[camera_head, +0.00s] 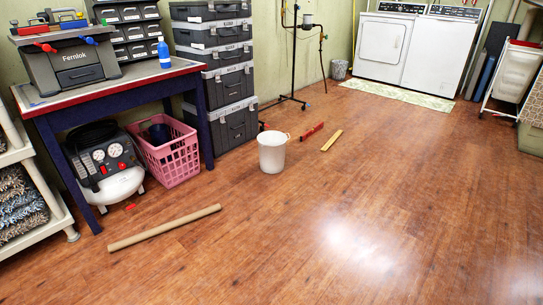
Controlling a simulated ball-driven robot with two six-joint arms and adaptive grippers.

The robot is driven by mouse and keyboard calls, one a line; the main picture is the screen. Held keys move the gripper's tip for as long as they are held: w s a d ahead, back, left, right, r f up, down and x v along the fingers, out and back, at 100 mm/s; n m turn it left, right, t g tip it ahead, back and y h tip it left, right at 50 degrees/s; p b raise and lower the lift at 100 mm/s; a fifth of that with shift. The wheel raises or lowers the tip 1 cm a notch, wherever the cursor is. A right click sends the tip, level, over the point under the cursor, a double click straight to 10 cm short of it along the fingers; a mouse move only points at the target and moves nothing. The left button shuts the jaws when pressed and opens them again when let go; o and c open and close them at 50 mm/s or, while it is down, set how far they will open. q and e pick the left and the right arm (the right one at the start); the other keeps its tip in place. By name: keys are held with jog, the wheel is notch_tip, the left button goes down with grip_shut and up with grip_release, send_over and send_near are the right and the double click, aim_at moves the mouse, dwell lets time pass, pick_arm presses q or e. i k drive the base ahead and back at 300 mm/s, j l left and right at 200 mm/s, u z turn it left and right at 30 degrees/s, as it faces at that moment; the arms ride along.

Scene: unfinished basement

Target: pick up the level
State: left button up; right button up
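A short red bar (311,131), which looks like the level, lies flat on the wooden floor just right of and behind a white bucket (272,153). A short yellowish strip (331,140) lies on the floor to its right, apart from it. The bar is too small here to make out any vials or markings. Neither of my grippers shows in the head view.
A long tan tube (165,228) lies on the floor at front left. A workbench (120,84) stands at left, above a compressor (104,165) and pink basket (172,157). Stacked grey cases (231,88) stand beside it. The floor at centre and right is clear.

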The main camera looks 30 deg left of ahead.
aim_at(303, 137)
jog(key=i+l+z, duration=0.2)
jog(key=i, duration=1.5)
jog(key=i+z, duration=0.1)
jog(key=i, duration=0.75)
jog(key=i+j, duration=0.15)
jog(key=i, duration=0.75)
jog(key=i+u, duration=0.2)
jog(key=i, duration=0.25)
jog(key=i+u, duration=0.2)
jog(key=i, duration=0.3)
jog(key=i+u, duration=0.2)
jog(key=i, duration=0.25)
jog(key=i+l+u, duration=0.2)
jog(key=i, duration=0.25)
jog(key=i+l+u, duration=0.15)
jog(key=i, duration=0.3)
jog(key=i+u, duration=0.3)
jog(key=i, duration=0.15)
jog(key=i+l+u, duration=0.1)
jog(key=i+u, duration=0.2)
jog(key=i, duration=0.15)
jog(key=i+l+u, duration=0.3)
jog(key=i, duration=0.15)
jog(key=i+u, duration=0.75)
jog(key=i+l+u, duration=0.1)
jog(key=u, duration=0.25)
jog(key=i, duration=0.1)
